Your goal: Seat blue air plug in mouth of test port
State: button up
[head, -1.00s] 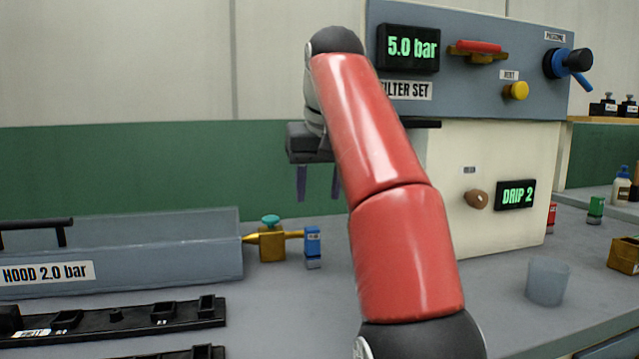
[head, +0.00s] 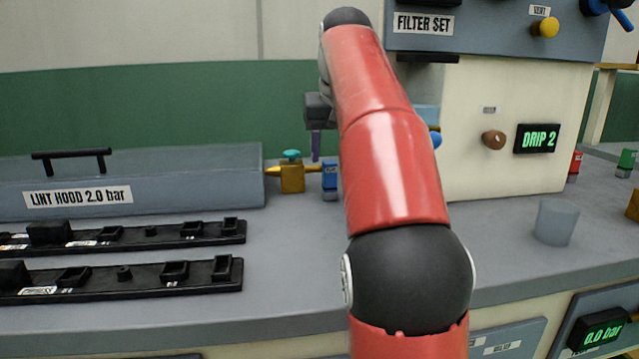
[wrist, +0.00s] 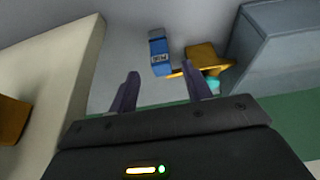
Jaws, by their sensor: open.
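A blue block (head: 329,177) with a small label stands at the end of the brass fitting (head: 292,176) beside the lint hood; it looks like the blue air plug. It shows in the wrist view (wrist: 159,52), beyond the fingertips. My gripper (wrist: 162,82) is open, its two dark fingers apart with nothing between them. In the head view my red arm hides part of the gripper; one finger (head: 316,145) shows just above the blue block, apart from it in the wrist view. I cannot identify the test port's mouth.
The lint hood (head: 150,180) stands at left. Black racks (head: 120,275) lie in front of it. The cream machine (head: 510,100) with a DRIP 2 display rises at right. A translucent cup (head: 555,222) stands on the counter. The counter between racks and cup is partly hidden by my arm.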

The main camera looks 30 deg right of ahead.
aim_at(330, 162)
jog(key=b+x, duration=0.1)
jog(key=x, duration=0.4)
jog(key=shift+w+f+b, duration=0.2)
jog(key=shift+f+b, duration=0.1)
jog(key=shift+b, duration=0.1)
grip_shut()
jog(key=shift+r, duration=0.15)
jog(key=shift+r+p, duration=0.5)
jog(key=shift+r, duration=0.15)
notch_tip(330, 162, up, 2)
jog(key=shift+r+p, duration=0.1)
jog(key=shift+p, duration=0.55)
jog(key=s+a+b, duration=0.1)
jog(key=s, duration=0.4)
jog(key=s+a+b, duration=0.2)
jog(key=s, duration=0.4)
jog(key=s+a+b, duration=0.1)
jog(key=s+a, duration=0.1)
jog(key=s, duration=0.4)
jog(key=shift+s, duration=0.15)
